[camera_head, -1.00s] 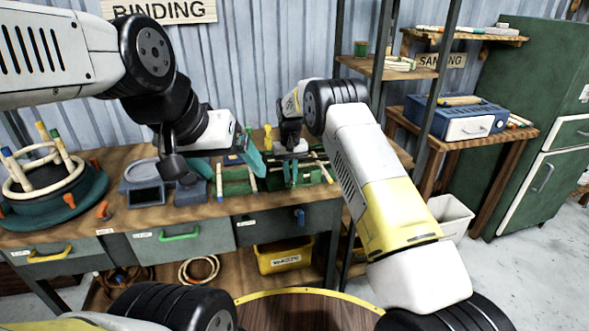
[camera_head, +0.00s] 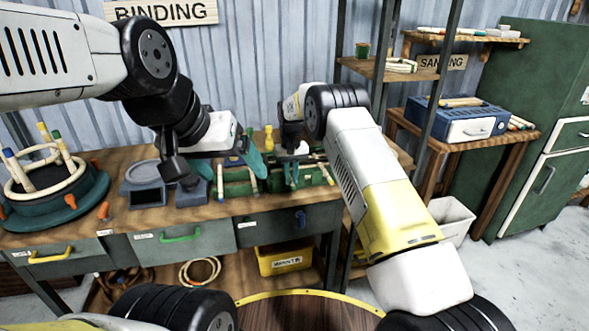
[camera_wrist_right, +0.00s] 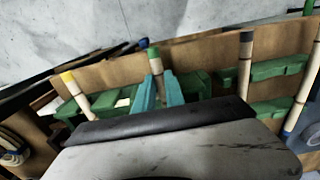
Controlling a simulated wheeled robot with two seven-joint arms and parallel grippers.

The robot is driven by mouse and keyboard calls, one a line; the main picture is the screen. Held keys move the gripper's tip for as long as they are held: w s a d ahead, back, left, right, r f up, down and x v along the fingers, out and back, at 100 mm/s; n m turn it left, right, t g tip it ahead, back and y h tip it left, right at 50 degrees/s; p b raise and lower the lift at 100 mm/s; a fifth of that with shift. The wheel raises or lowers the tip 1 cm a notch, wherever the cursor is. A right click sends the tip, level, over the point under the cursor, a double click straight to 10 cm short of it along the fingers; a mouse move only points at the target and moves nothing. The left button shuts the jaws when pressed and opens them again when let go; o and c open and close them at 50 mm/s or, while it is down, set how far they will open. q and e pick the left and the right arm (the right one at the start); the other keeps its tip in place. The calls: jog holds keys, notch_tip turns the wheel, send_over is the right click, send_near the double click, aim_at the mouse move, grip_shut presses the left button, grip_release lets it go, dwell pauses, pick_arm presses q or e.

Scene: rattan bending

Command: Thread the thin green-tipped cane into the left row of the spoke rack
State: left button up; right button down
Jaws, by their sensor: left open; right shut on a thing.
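The green-tipped cane (camera_wrist_right: 155,60) stands between the two teal fingers of my right gripper (camera_wrist_right: 160,93) in the right wrist view. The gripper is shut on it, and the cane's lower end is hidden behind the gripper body. In the head view my right gripper (camera_head: 291,176) is low over the green spoke rack (camera_head: 316,175) on the bench. Whether the cane is in a slot of the rack cannot be told. My left gripper (camera_head: 243,160) is open, with teal fingers above the left green blocks (camera_head: 238,187).
A yellow-tipped cane (camera_wrist_right: 75,88) and a dark-tipped cane (camera_wrist_right: 245,66) stand on either side in the wrist view. A round teal stand (camera_head: 60,205) with canes and a grey device (camera_head: 145,190) are on the bench's left. A yellow bin (camera_head: 282,260) is below.

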jog(key=c, duration=1.3)
grip_release()
notch_tip(320, 180, up, 7)
jog(key=shift+r, duration=0.15)
jog(key=s+d+r+m+t+y, duration=0.1)
jog(key=s+d+r, duration=0.2)
jog(key=d+r, duration=0.35)
jog(key=s+d+r+t, duration=0.1)
jog(key=s+d+r, duration=0.25)
jog(key=r, duration=0.65)
jog(key=s+d+r+m+t+y, duration=0.1)
jog(key=s+d+r, duration=0.25)
jog(key=s, duration=0.25)
jog(key=s+d+r, duration=0.3)
jog(key=s+r, duration=0.2)
jog(key=s, duration=0.1)
jog(key=s+d+f+t, duration=0.1)
jog(key=s, duration=0.6)
jog(key=s+d+f+t, duration=0.1)
jog(key=s+d, duration=0.1)
jog(key=s, duration=0.6)
jog(key=s+d+f+m+t, duration=0.1)
jog(key=s, duration=0.6)
jog(key=shift+s+d, duration=0.2)
jog(key=shift+d, duration=0.1)
